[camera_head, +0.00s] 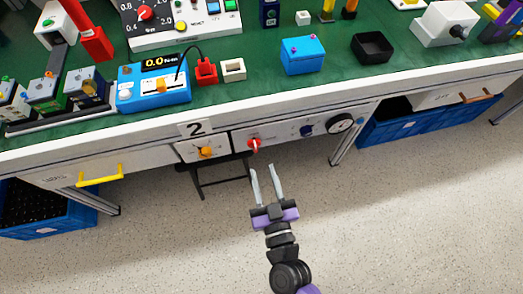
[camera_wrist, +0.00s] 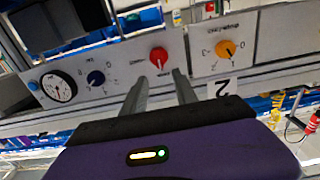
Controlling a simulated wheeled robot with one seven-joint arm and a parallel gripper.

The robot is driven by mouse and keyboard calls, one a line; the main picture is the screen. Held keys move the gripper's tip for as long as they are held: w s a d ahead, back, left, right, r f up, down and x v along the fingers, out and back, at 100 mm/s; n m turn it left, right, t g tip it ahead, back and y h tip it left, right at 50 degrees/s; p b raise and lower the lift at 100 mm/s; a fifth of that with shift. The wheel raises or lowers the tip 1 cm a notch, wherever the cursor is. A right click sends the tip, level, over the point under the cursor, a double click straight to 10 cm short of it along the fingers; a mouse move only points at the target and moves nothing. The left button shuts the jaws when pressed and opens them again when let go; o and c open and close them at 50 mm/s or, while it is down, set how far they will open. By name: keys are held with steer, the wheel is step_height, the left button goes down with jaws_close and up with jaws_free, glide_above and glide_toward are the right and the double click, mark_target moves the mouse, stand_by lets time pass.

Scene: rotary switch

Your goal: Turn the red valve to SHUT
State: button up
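The red valve (camera_head: 254,145) is a small red knob on the white panel along the front of the bench. In the wrist view the red valve (camera_wrist: 158,57) shows with small lettering on both sides, too blurred to read for certain. My gripper (camera_head: 265,170) is just below and in front of the knob in the head view, fingers pointing at the panel. In the wrist view my gripper (camera_wrist: 160,90) has its two fingers apart, with nothing between them. The fingertips appear apart from the knob.
On the same panel are an orange knob (camera_head: 206,152), a dark blue knob (camera_head: 306,130) and a round gauge (camera_head: 340,123). A yellow drawer handle (camera_head: 100,175) sticks out at left. A black stool (camera_head: 220,180) stands under the bench. The floor in front is clear.

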mark_target(256, 148)
steer(key=x, duration=0.7)
steer(key=shift+w+a+b, duration=0.1)
steer(key=shift+w+b, duration=0.05)
steer(key=shift+b, duration=0.15)
jaws_close()
